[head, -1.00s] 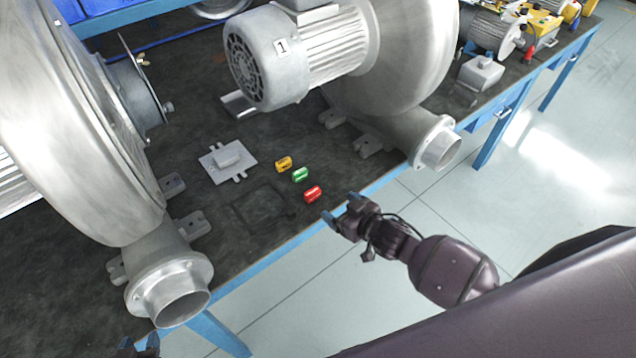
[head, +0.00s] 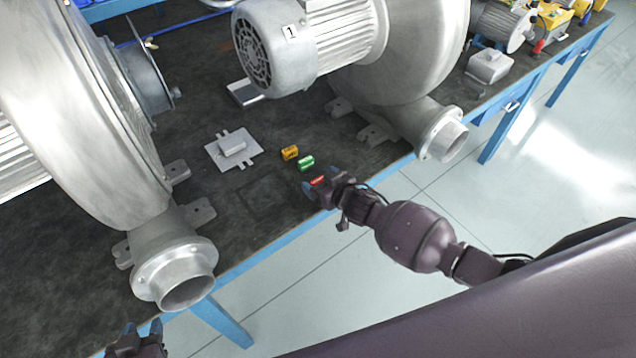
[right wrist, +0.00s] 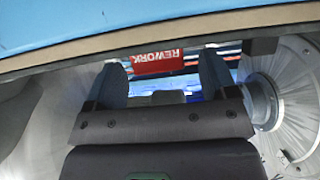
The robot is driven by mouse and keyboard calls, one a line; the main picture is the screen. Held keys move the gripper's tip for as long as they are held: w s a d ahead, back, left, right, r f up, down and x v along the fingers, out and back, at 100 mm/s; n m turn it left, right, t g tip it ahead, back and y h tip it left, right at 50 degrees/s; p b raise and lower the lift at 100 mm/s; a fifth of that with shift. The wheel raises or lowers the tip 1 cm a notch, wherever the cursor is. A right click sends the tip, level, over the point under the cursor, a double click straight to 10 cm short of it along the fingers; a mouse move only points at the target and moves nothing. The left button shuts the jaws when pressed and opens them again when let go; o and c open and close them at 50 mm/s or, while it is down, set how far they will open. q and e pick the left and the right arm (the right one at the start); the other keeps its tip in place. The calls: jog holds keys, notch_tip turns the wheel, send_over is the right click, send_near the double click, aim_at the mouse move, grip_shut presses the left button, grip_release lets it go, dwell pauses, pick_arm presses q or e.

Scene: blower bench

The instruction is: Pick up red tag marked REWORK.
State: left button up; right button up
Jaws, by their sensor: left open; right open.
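The red tag marked REWORK (head: 317,181) lies near the front edge of the bench. In the right wrist view the red tag (right wrist: 157,62) shows its lettering upside down, in the gap between the two fingers. My right gripper (head: 318,180) is open at the tag, with a finger on either side of it; I cannot tell whether they touch it. The gripper partly hides the tag in the head view. A green tag (head: 306,163) and a yellow tag (head: 290,152) lie just behind it. My left gripper (head: 138,330) is open and empty at the bottom left.
Two large metal blowers, one on the left (head: 75,110) and one at the back (head: 410,50), flank the tags on the dark bench top (head: 205,108). A grey plate with a raised block (head: 232,146) lies left of the tags. The blue bench edge (head: 262,249) runs close by.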

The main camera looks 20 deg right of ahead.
jog(key=shift+w+a+f, duration=0.2)
jog(key=shift+w+f, duration=0.05)
jog(key=shift+w, duration=0.15)
jog(key=c, duration=0.8)
jog(key=shift+c, duration=1)
